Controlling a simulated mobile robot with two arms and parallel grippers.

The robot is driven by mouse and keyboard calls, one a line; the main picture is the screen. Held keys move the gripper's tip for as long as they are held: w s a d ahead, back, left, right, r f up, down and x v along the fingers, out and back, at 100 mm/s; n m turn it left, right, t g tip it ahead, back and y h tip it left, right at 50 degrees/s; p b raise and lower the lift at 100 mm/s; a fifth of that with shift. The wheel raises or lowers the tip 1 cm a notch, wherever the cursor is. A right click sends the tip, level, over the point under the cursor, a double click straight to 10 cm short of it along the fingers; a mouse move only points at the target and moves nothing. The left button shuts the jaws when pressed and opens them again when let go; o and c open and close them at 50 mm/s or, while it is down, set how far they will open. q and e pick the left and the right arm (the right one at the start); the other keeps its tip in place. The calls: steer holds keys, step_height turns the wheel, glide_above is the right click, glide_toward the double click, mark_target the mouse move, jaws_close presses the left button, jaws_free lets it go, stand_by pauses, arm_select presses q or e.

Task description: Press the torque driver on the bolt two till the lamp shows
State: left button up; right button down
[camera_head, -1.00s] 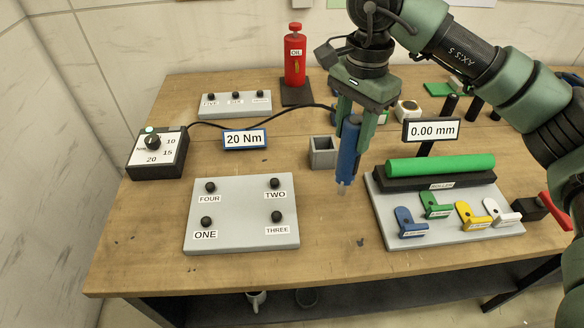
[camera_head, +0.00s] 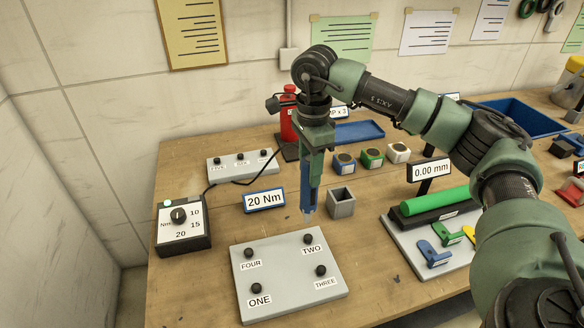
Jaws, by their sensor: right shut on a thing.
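My right gripper (camera_head: 313,172) is shut on the blue torque driver (camera_head: 306,188), held upright with its grey tip down. The tip hangs just behind or above bolt two (camera_head: 308,239), with a small gap in the picture. Bolt two is a black knob at the back right corner of the grey plate (camera_head: 287,276), by the label TWO. Bolts four (camera_head: 249,252), one (camera_head: 256,288) and three (camera_head: 321,270) stand on the same plate. The driver's control box (camera_head: 183,236) has a dial and a small pale lamp (camera_head: 167,204); whether it is lit is unclear. My left gripper is out of view.
A blue-framed 20 Nm sign (camera_head: 264,200) stands left of the driver. A grey square holder (camera_head: 341,204) stands close on its right. A red oil bottle (camera_head: 288,122) is behind. The green roller stand (camera_head: 435,206) is to the right. A cable runs from the control box.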

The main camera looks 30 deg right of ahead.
mark_target(311, 191)
steer(key=f+b, duration=0.1)
steer(key=f, duration=0.1)
steer(key=f+b, duration=0.1)
steer(key=shift+d+f, duration=0.2)
steer(key=shift+f, duration=0.2)
steer(key=shift+f+b, duration=0.65)
steer(key=shift+f, duration=0.1)
steer(key=shift+s+d+f+b, duration=0.1)
steer(key=shift+d+f+b, duration=0.05)
steer(key=shift+f+b, duration=0.35)
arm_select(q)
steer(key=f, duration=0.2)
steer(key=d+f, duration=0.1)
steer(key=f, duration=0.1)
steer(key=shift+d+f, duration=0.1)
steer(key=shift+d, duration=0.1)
arm_select(e)
steer(key=shift+f, duration=0.1)
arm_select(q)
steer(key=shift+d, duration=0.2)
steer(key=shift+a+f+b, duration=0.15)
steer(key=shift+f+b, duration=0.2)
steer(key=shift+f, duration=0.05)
arm_select(e)
steer(key=shift+s+f, duration=0.1)
steer(key=shift+f, duration=0.25)
steer(key=shift+r, duration=0.15)
